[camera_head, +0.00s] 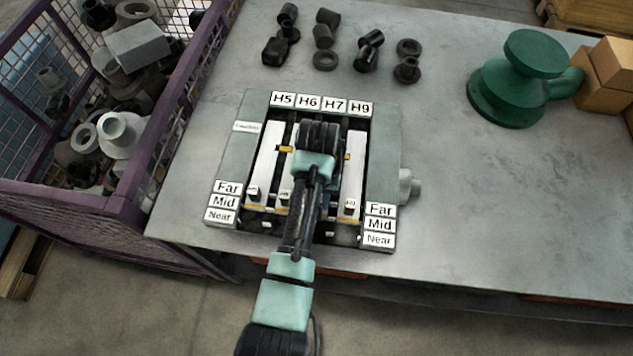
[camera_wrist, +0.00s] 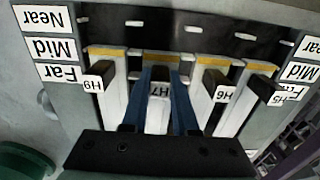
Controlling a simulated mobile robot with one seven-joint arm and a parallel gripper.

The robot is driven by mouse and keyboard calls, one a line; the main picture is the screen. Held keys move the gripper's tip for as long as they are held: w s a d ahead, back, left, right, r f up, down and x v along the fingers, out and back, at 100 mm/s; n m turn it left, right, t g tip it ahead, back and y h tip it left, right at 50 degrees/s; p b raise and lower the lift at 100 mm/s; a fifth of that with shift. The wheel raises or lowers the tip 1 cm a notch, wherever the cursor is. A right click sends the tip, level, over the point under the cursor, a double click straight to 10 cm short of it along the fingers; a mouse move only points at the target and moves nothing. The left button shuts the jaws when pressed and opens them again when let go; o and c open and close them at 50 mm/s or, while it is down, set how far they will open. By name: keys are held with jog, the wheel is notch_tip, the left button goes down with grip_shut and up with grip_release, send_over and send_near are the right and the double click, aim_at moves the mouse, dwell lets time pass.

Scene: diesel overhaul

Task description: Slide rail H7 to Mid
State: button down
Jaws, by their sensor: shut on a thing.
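Rail H7 (camera_wrist: 157,116) is a white bar with an orange front end and a dark knob, lying in the slotted fixture (camera_head: 385,135). In the wrist view my gripper's blue fingers (camera_wrist: 161,76) stand on both sides of the H7 knob and are shut on it. The knob is roughly level with the Far label (camera_wrist: 60,73), and the orange end is near the Mid label (camera_wrist: 52,48). In the head view my arm hides H7 and the fingertips. The H7 label (camera_head: 334,105) shows at the fixture's back.
Rails H9 (camera_wrist: 101,109), H6 (camera_wrist: 206,97) and H5 (camera_wrist: 243,110) lie beside H7, their knobs also near Far. A green part (camera_head: 517,85) stands at right. Dark fittings (camera_head: 323,38) stand behind. A purple crate (camera_head: 160,130) borders the left.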

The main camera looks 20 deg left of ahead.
jog(key=c, duration=0.7)
grip_release()
jog(key=shift+r, duration=0.1)
jog(key=shift+r+p, duration=1.35)
jog(key=shift+r, duration=5.1)
